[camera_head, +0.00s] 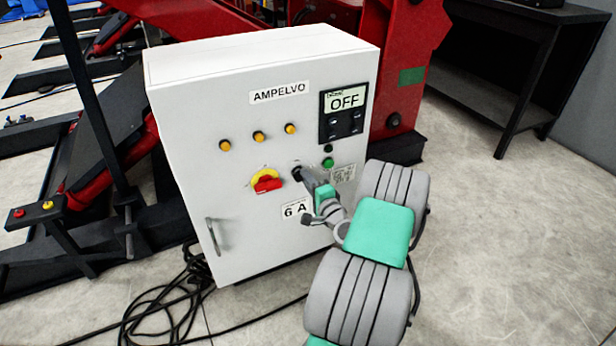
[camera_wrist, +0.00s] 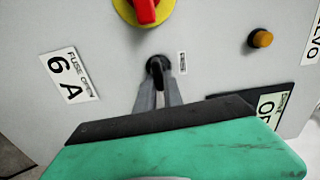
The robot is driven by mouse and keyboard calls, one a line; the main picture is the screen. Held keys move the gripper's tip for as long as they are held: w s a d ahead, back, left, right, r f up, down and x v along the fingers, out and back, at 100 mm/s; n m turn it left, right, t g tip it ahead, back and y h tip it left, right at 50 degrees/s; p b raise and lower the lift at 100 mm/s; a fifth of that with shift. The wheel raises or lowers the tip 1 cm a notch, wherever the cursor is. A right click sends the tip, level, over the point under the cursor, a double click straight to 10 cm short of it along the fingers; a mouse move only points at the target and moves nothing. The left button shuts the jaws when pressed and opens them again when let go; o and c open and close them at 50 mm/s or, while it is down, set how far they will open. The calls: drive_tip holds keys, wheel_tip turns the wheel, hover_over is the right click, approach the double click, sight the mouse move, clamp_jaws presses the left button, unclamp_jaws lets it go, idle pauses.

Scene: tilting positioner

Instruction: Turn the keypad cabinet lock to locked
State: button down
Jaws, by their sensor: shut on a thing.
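The white keypad cabinet (camera_head: 240,200) stands upright in front of me, with a display panel reading OFF (camera_head: 345,112) at its upper right. A small black lock knob (camera_head: 297,170) sits on the cabinet front, right of the red and yellow rotary switch (camera_head: 266,180). My gripper (camera_wrist: 160,85) is shut on the black lock knob, which shows between its two grey fingertips in the wrist view (camera_wrist: 157,66). The fingers hide part of the knob, and I cannot read its turned position.
Yellow buttons (camera_head: 258,137) and a green button (camera_head: 328,162) are on the cabinet front. A door handle (camera_head: 215,236) is at lower left. Black cables (camera_head: 160,305) lie on the floor. A red machine (camera_head: 405,60) stands behind.

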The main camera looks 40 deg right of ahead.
drive_tip(key=shift+d+m, duration=0.1)
drive_tip(key=shift+m, duration=0.2)
idle(0.4)
drive_tip(key=c, duration=1.5)
unclamp_jaws()
drive_tip(key=shift+o, duration=0.2)
drive_tip(key=v, duration=0.7)
drive_tip(key=shift+s, duration=0.4)
